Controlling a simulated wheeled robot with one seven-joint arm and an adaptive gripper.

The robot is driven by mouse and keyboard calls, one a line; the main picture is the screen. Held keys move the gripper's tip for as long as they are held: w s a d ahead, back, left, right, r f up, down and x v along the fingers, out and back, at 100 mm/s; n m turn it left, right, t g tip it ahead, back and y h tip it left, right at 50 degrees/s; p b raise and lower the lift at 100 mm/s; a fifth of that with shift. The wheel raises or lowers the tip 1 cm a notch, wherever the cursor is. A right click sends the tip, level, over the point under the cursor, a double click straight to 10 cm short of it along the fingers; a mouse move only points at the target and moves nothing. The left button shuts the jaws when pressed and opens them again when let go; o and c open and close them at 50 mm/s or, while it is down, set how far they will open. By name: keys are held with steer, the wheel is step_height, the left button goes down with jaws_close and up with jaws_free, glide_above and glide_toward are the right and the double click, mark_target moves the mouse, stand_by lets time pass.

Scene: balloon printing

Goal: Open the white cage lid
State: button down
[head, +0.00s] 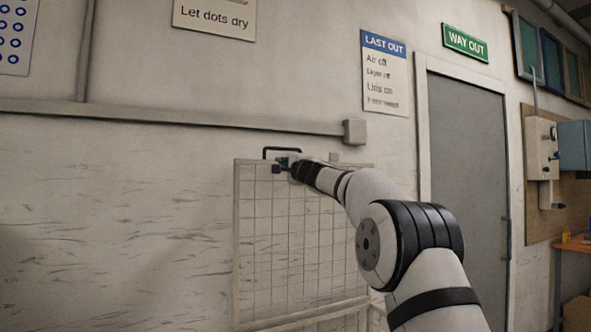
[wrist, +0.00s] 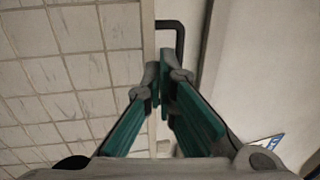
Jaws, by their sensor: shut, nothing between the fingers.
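The white cage lid (head: 255,235) is a pale wire-grid panel that looks upright or steeply raised in front of the wall in the head view. A black bracket handle (head: 280,149) is on its top edge. The lid's grid also fills the left of the wrist view (wrist: 75,75), with the handle (wrist: 180,40) just beyond my fingers. My gripper (head: 284,163) is at the lid's top edge, close to the handle. In the wrist view its green-padded fingers (wrist: 160,82) are together and empty. I cannot tell whether they touch the lid.
Pale cage rails (head: 310,315) show below the lid. A wall conduit ends in a small box (head: 354,132) above the lid's right side. A grey door (head: 468,160) stands to the right.

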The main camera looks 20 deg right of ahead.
steer(key=r+b+v, duration=0.1)
steer(key=b+v, duration=0.4)
steer(key=v, duration=0.3)
steer(key=shift+s+r, duration=0.25)
steer(key=shift+s, duration=0.25)
steer(key=s+a+f+n+g+y+p, duration=0.35)
steer(key=s+a+n, duration=0.35)
steer(key=s+a, duration=0.4)
steer(key=s+a+f+n+g+p, duration=0.1)
steer(key=s+a+f+n+g, duration=0.55)
steer(key=s, duration=0.65)
steer(key=s+d+f+n+g+h+p, duration=0.2)
steer(key=s+d+f+g, duration=0.1)
steer(key=s+f, duration=0.8)
steer(key=s+d+f+n+g+h+p, duration=0.1)
steer(key=s+d+f+g+h+p, duration=0.1)
steer(key=s+f, duration=1)
steer(key=s+g+h, duration=0.1)
steer(key=s, duration=0.7)
steer(key=shift+s+d+f+n, duration=0.2)
steer(key=shift+s+d+n, duration=0.15)
steer(key=shift+d, duration=0.05)
steer(key=shift+a, duration=0.15)
